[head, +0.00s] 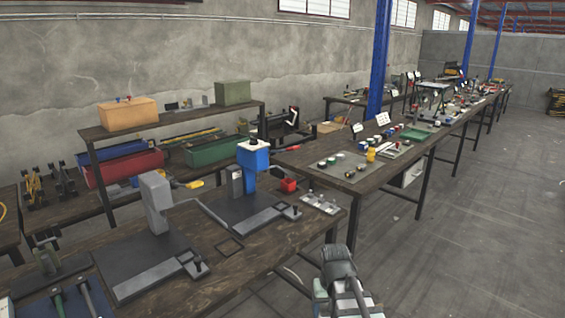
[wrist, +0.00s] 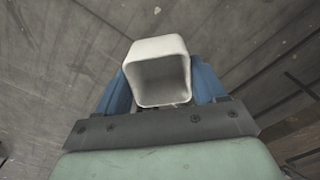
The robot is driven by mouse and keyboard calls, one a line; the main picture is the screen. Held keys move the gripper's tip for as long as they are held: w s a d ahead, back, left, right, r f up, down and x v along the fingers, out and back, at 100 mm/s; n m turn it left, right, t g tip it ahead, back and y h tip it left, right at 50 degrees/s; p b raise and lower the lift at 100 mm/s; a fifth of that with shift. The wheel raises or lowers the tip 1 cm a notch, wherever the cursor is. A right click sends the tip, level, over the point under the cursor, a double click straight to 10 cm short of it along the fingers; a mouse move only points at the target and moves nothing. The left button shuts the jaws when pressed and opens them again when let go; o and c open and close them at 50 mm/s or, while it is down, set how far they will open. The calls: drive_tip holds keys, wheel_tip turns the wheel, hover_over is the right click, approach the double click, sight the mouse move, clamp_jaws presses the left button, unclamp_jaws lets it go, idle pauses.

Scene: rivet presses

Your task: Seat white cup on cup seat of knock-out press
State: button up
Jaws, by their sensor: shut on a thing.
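The white cup (wrist: 160,48) is squarish with rounded edges, and its open end faces the wrist camera. My gripper (wrist: 160,88) is shut on it, with a blue finger on each side. In the head view my arm is at the bottom, right of centre, beyond the near table's right edge; the cup cannot be made out there. Two presses stand on the near table: a grey one (head: 156,203) and a blue-headed one (head: 254,162). Each has a dark base plate and a grey slide with a black knob. I cannot tell which is the knock-out press, nor pick out its cup seat.
The near table (head: 225,272) also holds a small metal plate with fittings (head: 320,203) and a red box (head: 288,185). Tools lie at its near left. A long table behind carries cups and trays (head: 365,168). The floor (head: 470,240) at right is open.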

drive_tip(key=shift+d+f+m, duration=0.15)
drive_tip(key=shift+d+m, duration=0.05)
drive_tip(key=shift+d, duration=0.6)
drive_tip(key=shift+d+f+m, duration=0.15)
drive_tip(key=shift+d+m, duration=0.05)
drive_tip(key=shift+d, duration=0.55)
drive_tip(key=shift+n, duration=0.7)
drive_tip(key=a, duration=0.2)
drive_tip(key=a+r, duration=0.1)
drive_tip(key=a, duration=0.1)
drive_tip(key=w+a, duration=0.1)
drive_tip(key=a, duration=0.1)
drive_tip(key=shift+w+r, duration=0.1)
drive_tip(key=shift+r, duration=0.25)
drive_tip(key=w+a+r+n, duration=0.3)
drive_tip(key=w+a+r, duration=0.3)
drive_tip(key=w+a, duration=0.3)
drive_tip(key=w+a+r+n, duration=0.4)
drive_tip(key=w+a+r, duration=0.3)
drive_tip(key=a, duration=0.6)
drive_tip(key=shift+w+a+r+n, duration=0.3)
drive_tip(key=shift+w, duration=0.8)
drive_tip(key=shift+f, duration=4.85)
